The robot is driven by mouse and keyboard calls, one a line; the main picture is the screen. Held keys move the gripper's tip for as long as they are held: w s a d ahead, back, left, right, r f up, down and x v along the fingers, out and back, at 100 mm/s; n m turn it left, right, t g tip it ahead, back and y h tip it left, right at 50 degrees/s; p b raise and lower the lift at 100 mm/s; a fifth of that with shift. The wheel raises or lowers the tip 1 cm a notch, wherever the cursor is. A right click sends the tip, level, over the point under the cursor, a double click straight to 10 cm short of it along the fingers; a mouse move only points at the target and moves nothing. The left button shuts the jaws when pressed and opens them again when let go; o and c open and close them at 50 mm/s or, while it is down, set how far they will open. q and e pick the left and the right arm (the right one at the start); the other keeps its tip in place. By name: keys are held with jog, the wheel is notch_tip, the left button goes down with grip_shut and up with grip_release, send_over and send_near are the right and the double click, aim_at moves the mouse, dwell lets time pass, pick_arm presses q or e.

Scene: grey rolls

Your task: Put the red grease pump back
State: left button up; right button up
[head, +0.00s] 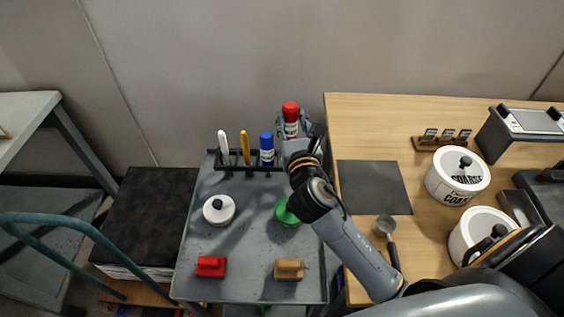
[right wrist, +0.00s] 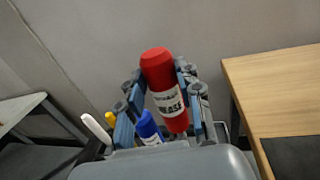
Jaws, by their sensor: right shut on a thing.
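The red grease pump (head: 290,112), a red bottle with a white label, is upright at the back right of the grey cart. My right gripper (head: 291,129) is shut on it. In the right wrist view the grease pump (right wrist: 158,66) stands between the two fingers (right wrist: 165,103), its red cap above them and its lower end partly hidden. A dark rack (head: 233,167) runs along the cart's back edge and holds a white tool, a yellow tool and a blue bottle (head: 266,147). The pump is right of the blue bottle; I cannot tell whether it touches the rack. My left gripper is out of view.
On the cart top (head: 245,248) are a white round container (head: 219,210), a green round item (head: 285,213), a red block (head: 211,266) and a tan block (head: 289,269). The wooden counter (head: 375,120) is close on the right, with white canisters (head: 458,176). A wall stands behind.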

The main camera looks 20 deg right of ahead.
aim_at(291, 136)
notch_tip(291, 136, down, 6)
jog(key=shift+r+b, duration=0.2)
jog(key=shift+b, duration=0.85)
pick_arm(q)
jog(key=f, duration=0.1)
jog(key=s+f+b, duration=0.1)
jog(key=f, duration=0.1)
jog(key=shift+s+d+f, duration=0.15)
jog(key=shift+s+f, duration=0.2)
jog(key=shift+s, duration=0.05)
pick_arm(e)
notch_tip(291, 136, down, 4)
jog(key=shift+w+r, duration=0.1)
jog(key=shift+w, duration=0.05)
jog(key=shift+b, duration=0.3)
jog(key=o, duration=0.8)
jog(key=shift+f, duration=0.25)
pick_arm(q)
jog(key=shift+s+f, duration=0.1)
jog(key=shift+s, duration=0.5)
pick_arm(e)
jog(key=shift+o, duration=0.4)
jog(key=shift+r, duration=0.15)
